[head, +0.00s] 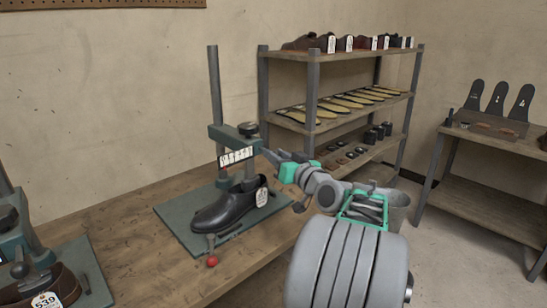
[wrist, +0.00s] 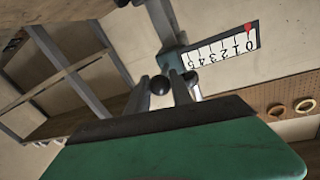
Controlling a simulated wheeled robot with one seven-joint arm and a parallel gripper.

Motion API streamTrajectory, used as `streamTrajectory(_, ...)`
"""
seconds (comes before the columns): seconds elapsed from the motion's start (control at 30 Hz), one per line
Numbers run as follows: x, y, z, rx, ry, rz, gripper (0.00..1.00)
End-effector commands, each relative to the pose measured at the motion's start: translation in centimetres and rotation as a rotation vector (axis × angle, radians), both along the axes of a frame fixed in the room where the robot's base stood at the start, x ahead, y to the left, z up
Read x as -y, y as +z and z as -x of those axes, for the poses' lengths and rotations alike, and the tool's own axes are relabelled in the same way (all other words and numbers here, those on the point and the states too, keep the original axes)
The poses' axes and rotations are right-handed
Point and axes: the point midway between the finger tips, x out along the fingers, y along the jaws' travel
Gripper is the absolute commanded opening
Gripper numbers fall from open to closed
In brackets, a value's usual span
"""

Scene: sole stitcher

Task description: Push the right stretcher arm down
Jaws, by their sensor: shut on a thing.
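The right stretcher has a green base plate (head: 171,213), a tall grey post (head: 215,95) and a green arm with a white number scale (head: 236,157). A black shoe (head: 222,211) with a white tag sits under the arm. My gripper (head: 268,155) reaches in from the right, level with the arm. In the wrist view, a dark round knob (wrist: 160,85) lies between my grey fingers, which are shut on it. The scale (wrist: 222,46) shows behind, its red pointer near 0. In the head view, my gripper hides the held knob.
A second stretcher (head: 20,245) holds a brown shoe tagged 539 at the left edge. A red ball handle (head: 212,261) sticks out at the right stretcher's front. A shelf rack (head: 314,90) stands behind.

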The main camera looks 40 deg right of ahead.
Motion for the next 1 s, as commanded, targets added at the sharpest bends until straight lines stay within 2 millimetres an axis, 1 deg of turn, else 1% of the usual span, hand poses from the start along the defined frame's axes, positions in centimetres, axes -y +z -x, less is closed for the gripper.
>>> streamTrajectory(0.03, -0.07, -1.69, -0.06, -0.003, 0.002, -0.003, 0.0)
streamTrajectory(0.1, -0.06, -2.17, -0.06, -0.002, 0.002, -0.002, 0.0)
streamTrajectory(0.5, -0.03, -2.47, -0.05, -0.006, 0.001, -0.006, 0.0)
streamTrajectory(0.53, -0.03, -2.48, -0.05, -0.006, 0.001, -0.006, 0.28)
streamTrajectory(0.7, 0.05, -2.3, 0.01, -0.003, 0.0, -0.003, 0.41)
streamTrajectory(0.8, 0.11, -2.19, 0.06, -0.002, -0.003, -0.001, 0.48)
streamTrajectory(1.0, 0.15, -2.08, 0.12, -0.001, -0.003, 0.0, 0.48)
